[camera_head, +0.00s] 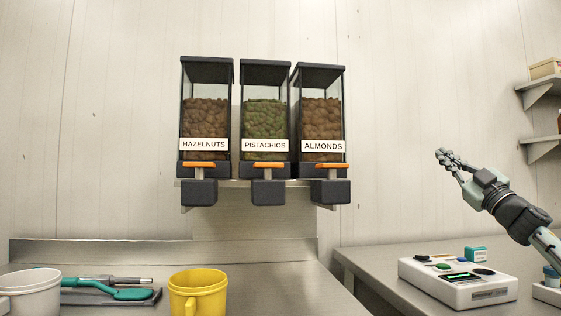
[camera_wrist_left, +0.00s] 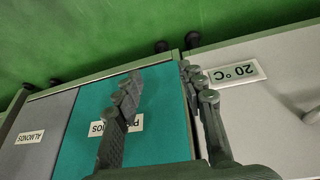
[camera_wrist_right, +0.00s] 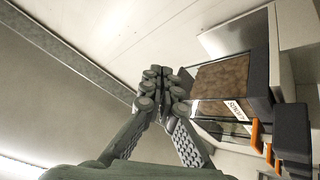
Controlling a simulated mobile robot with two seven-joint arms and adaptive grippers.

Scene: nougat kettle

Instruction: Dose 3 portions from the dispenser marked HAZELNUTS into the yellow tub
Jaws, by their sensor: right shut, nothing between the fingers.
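The dispenser marked HAZELNUTS (camera_head: 205,115) is the leftmost of three on a wall shelf, filled with brown nuts, with an orange lever (camera_head: 199,164) above its dark spout (camera_head: 199,192). The yellow tub (camera_head: 198,294) stands on the counter below, roughly under the hazelnut spout; its inside bottom is hidden. My right gripper (camera_head: 447,159) is raised at the right, well clear of the dispensers, shut and empty; its fingertips (camera_wrist_right: 162,85) meet in the right wrist view. My left gripper (camera_wrist_left: 162,82) shows only in its wrist view, open above bins, one marked ALMONDS.
Dispensers marked PISTACHIOS (camera_head: 265,115) and ALMONDS (camera_head: 321,115) stand beside the hazelnuts. A white device (camera_head: 459,284) sits on the right counter.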

